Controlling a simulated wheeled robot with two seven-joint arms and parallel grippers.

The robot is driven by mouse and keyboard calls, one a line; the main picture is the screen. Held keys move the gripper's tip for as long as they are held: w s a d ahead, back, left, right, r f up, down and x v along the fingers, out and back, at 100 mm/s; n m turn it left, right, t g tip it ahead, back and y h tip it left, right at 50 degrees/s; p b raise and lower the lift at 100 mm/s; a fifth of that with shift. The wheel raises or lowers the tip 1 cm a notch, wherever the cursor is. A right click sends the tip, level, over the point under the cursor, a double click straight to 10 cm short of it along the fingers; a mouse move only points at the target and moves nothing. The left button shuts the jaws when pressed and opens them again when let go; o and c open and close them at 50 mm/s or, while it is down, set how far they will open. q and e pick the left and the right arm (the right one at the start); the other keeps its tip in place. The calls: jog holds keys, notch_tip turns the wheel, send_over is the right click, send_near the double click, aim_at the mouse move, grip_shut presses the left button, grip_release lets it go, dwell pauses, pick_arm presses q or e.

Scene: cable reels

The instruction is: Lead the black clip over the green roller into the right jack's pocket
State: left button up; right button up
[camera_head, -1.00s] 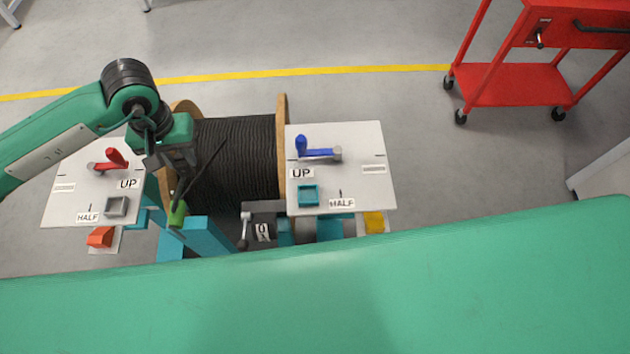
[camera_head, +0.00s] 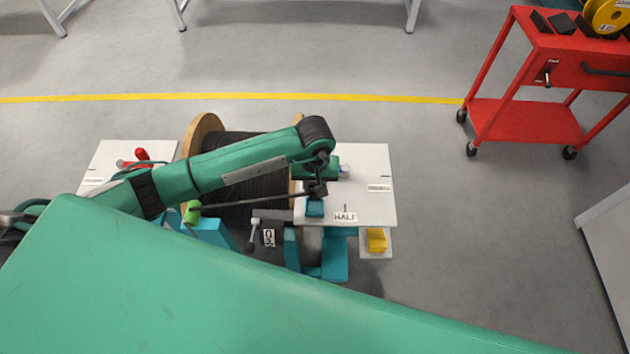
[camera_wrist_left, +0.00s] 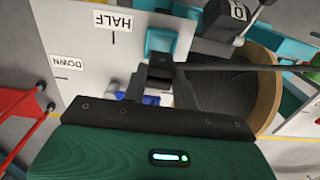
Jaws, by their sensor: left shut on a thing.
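My left gripper (camera_head: 316,190) reaches across the reel to the right jack's white top plate (camera_head: 372,208). It is shut on the black clip (camera_wrist_left: 160,68), mostly hidden by the gripper in the head view. The teal pocket (camera_head: 314,209) lies right beside the gripper, and in the wrist view the pocket (camera_wrist_left: 161,40) is just beyond the clip. I cannot tell whether clip and pocket touch. The black cable (camera_head: 250,200) runs from the clip leftward to the green roller (camera_head: 191,212), apparently over it. My right gripper is not in view.
The cable reel (camera_head: 205,133) stands between the jacks, partly under my left arm. A blue crank handle (camera_wrist_left: 150,99) is close to the gripper. The left jack has a red handle (camera_head: 141,154). A red cart (camera_head: 525,110) stands at the back right, with clear floor before it.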

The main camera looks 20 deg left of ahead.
aim_at(314, 198)
pick_arm(q)
jog(key=shift+f+b, duration=0.7)
jog(key=shift+f, duration=0.75)
jog(key=shift+f+b, duration=0.45)
jog(key=shift+f, duration=0.5)
jog(key=shift+f+b, duration=0.7)
jog(key=shift+b, duration=0.05)
jog(key=shift+f+b, duration=0.3)
jog(key=shift+f, duration=0.05)
pick_arm(e)
jog(key=w+a+r, duration=0.1)
jog(key=w+r, duration=0.1)
jog(key=w, duration=0.5)
jog(key=shift+w+a, duration=0.2)
jog(key=shift+a, duration=0.2)
pick_arm(q)
jog(key=o, duration=1.1)
jog(key=shift+c, duration=0.2)
